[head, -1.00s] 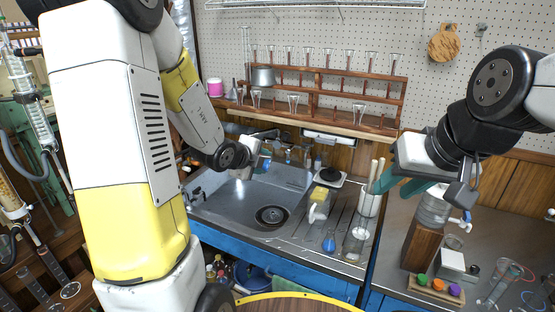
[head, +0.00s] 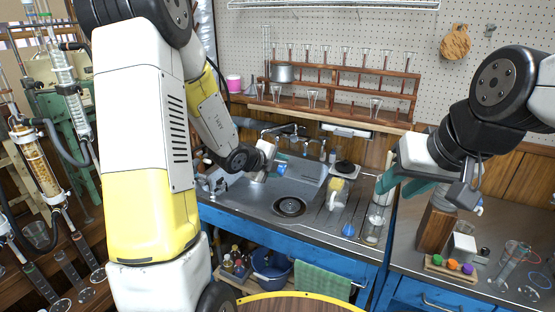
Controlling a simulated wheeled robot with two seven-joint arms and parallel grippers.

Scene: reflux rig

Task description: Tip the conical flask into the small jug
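A small conical flask with blue contents (head: 348,230) stands on the drainboard right of the sink. Next to it on the right is a clear glass vessel (head: 372,231).
The sink (head: 262,198) is left of the drainboard. A wooden rack of glassware (head: 340,96) stands behind. A wooden block (head: 434,232) and a holder with coloured stoppers (head: 452,268) are at right. Glass apparatus (head: 40,165) fills the left side.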

